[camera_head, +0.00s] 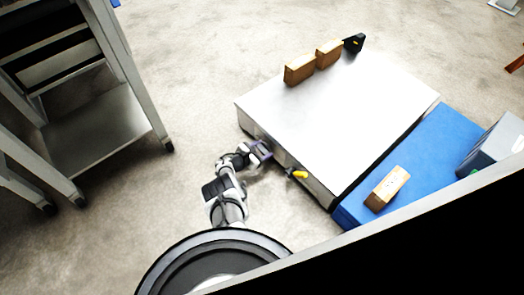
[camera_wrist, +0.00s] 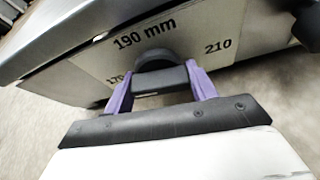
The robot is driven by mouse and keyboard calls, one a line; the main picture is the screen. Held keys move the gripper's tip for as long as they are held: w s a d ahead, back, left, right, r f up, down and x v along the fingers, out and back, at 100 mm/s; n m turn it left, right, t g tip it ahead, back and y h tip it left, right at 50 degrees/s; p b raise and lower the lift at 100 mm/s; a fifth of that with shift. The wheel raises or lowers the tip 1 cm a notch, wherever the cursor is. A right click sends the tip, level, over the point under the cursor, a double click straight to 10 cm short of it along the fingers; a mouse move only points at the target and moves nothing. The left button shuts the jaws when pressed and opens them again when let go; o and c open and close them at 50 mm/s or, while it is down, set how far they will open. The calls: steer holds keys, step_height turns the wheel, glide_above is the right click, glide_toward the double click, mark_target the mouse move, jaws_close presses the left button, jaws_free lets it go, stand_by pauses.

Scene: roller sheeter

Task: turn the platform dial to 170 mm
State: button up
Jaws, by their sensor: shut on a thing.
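The platform dial (camera_wrist: 155,58) is a dark round knob on the front face of the metal machine, seen in the wrist view. Its label panel (camera_wrist: 95,68) reads 190 mm above the knob, 210 to the right, and a partly hidden 170 to the left. My gripper (camera_wrist: 160,82), with purple fingers, is shut on the dial. In the head view my gripper (camera_head: 260,150) is at the near left side of the machine (camera_head: 335,115). The dial itself is hidden there, and its pointer mark cannot be made out.
A yellow-ended lever (camera_head: 299,175) sticks out of the machine's front, right of my gripper. Wooden blocks (camera_head: 299,69) stand at its far edge. A blue surface (camera_head: 430,140) with a wooden block (camera_head: 387,189) lies to the right. A metal rack (camera_head: 100,130) stands left, with open floor between.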

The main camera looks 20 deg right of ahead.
steer(key=shift+n+g+b, duration=0.35)
steer(key=shift+n+g, duration=0.15)
steer(key=shift+n, duration=0.1)
steer(key=o, duration=1)
steer(key=shift+a, duration=0.1)
steer(key=p+v, duration=0.9)
steer(key=v, duration=0.4)
steer(key=shift+s+a, duration=0.15)
steer(key=shift+a, duration=0.25)
